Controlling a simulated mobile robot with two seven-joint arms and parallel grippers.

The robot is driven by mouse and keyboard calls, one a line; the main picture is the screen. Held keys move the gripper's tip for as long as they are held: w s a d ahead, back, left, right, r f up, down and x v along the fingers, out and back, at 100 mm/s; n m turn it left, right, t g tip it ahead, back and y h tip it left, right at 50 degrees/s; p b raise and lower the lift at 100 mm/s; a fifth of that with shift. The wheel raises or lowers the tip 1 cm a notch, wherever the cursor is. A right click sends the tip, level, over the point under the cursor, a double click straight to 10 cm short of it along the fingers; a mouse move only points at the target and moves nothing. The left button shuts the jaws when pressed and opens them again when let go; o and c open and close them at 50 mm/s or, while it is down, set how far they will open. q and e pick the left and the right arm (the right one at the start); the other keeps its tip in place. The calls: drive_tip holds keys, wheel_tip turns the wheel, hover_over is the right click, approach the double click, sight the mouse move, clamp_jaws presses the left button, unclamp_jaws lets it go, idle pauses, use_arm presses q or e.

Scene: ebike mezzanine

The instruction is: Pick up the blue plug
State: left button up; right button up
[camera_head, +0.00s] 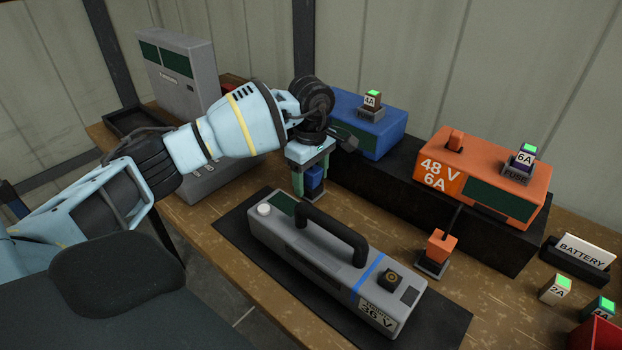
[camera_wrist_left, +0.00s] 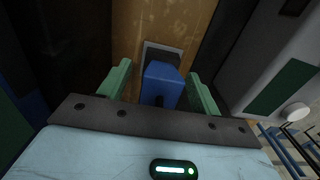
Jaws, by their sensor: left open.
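The blue plug (camera_wrist_left: 162,84) stands upright in a grey holder (camera_wrist_left: 163,50) on the wooden bench, seen in the left wrist view. In the head view the blue plug (camera_head: 314,178) shows partly, behind my left gripper (camera_head: 308,182). The left gripper points down with its green fingers around the plug. In the left wrist view the two fingers (camera_wrist_left: 160,92) are apart, one on each side of the plug, with visible gaps. My right gripper is not in view.
A grey 36 V battery (camera_head: 310,254) with a black handle lies on a dark mat (camera_head: 438,322) in front. A blue charger (camera_head: 352,135) and an orange 48 V 6A charger (camera_head: 480,172) stand on a black riser behind. An orange plug (camera_head: 438,246) stands right of the battery.

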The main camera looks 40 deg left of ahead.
use_arm(q)
drive_tip(key=c, duration=1.1)
drive_tip(key=shift+r, duration=0.1)
